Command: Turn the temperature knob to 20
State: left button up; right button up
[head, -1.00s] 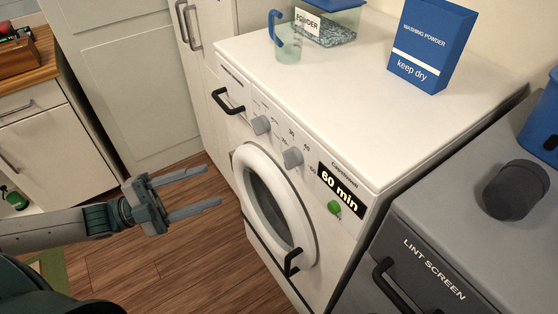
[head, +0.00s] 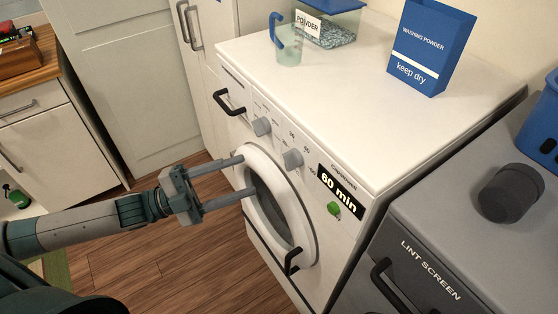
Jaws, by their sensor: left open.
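The white washing machine (head: 420,140) stands in the middle of the head view. Its front panel carries two grey knobs, a left one (head: 262,126) and a right one (head: 293,158), with small numbers around them. The numbers are too small to read surely, so I cannot tell which knob is for temperature or where either points. My left gripper (head: 248,174) is open and empty, its two fingers pointing right toward the machine, in front of the round door (head: 256,157) and below the left knob in the picture. My right gripper is not in view.
A green button (head: 334,209) sits under the "60 min" display (head: 340,190). Black handles stick out at the drawer (head: 229,103) and door (head: 292,262). A cup (head: 287,48), powder box (head: 325,27) and washing powder carton (head: 430,45) stand on top. A grey lint screen machine (head: 450,240) is right.

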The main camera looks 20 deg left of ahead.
aim_at(284, 162)
pick_arm(q)
jog(key=p+x, duration=0.1)
jog(key=x, duration=0.4)
jog(key=shift+w+d+r+p, duration=0.2)
jog(key=shift+d+r+p, duration=0.1)
jog(key=shift+p, duration=0.1)
jog(key=p+x, duration=0.1)
jog(key=x, duration=0.2)
jog(key=shift+f, duration=0.15)
jog(key=shift+w+d, duration=0.25)
jog(key=shift+d, duration=0.25)
jog(key=c, duration=0.9)
jog(key=shift+c, duration=0.9)
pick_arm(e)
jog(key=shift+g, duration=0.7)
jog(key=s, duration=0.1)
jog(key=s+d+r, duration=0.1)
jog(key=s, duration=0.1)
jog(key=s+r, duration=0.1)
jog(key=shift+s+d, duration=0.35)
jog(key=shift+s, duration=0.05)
